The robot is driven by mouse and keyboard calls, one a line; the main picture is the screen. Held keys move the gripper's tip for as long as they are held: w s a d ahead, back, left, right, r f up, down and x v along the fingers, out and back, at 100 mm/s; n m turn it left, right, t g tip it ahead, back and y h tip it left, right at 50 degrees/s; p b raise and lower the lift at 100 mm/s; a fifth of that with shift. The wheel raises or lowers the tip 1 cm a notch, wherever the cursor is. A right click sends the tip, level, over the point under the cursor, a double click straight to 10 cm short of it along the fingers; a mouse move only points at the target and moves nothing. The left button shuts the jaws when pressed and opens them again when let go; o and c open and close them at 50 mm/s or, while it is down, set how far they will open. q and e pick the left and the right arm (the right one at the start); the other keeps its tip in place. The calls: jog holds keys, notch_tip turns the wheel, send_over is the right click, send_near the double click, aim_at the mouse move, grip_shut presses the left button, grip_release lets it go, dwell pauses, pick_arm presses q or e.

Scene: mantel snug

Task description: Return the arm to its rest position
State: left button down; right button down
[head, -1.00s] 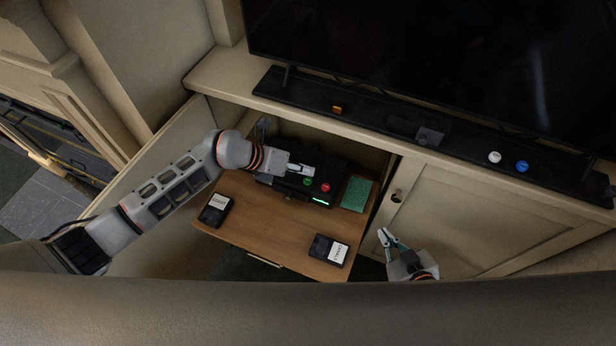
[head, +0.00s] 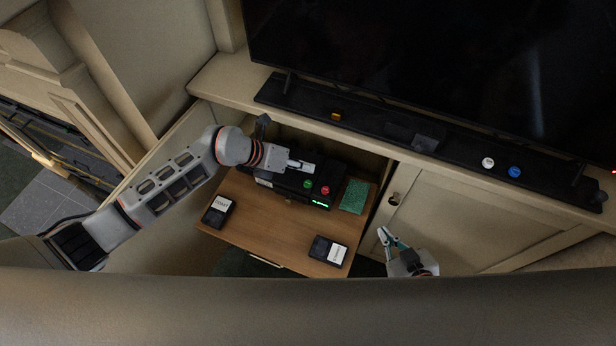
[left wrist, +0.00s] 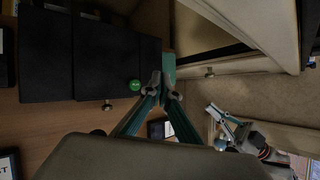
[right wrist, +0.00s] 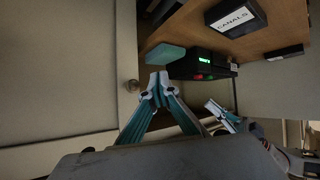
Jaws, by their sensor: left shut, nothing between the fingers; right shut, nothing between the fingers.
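My left arm reaches in from the left in the head view. My left gripper (head: 303,166) is shut and empty, above a black device (head: 322,174) with a green button (head: 308,184), a red button (head: 325,190) and a lit green display. My right gripper (head: 384,236) is low in front of the cabinet door, right of the drawer board. In the right wrist view its fingertips (right wrist: 157,84) are together with nothing between them.
Two black labelled cartridges, left (head: 217,211) and right (head: 328,250), lie on the wooden board (head: 270,225). A green block (head: 354,196) lies beside the device. The closed cabinet door (head: 450,220) stands right. A shelf with a television (head: 430,60) runs behind.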

pick_arm(q)
jog(key=shift+s+d+r, duration=0.1)
jog(key=shift+s+d, duration=0.2)
jog(key=s+d+r+n+t+h, duration=0.2)
jog(key=s+d+r+n+h, duration=0.2)
jog(key=d+r+n+h, duration=0.2)
jog(key=a+r+n+t, duration=0.4)
jog(key=a+n+t, duration=0.15)
jog(key=n, duration=0.35)
jog(key=s+a+f+n+t+y, duration=0.1)
jog(key=a+f+n+t+y, duration=0.55)
jog(key=a+n, duration=0.65)
jog(key=s+a+f+n+g+y, duration=0.6)
jog(key=s+a+f+n, duration=0.3)
jog(key=s+f, duration=0.3)
jog(key=shift+s+a+g, duration=0.3)
jog(key=shift+s, duration=0.25)
pick_arm(e)
jog(key=d+f, duration=0.1)
jog(key=s+d+f, duration=0.1)
jog(key=shift+d+f+h, duration=0.1)
jog(key=shift+f+h, duration=0.3)
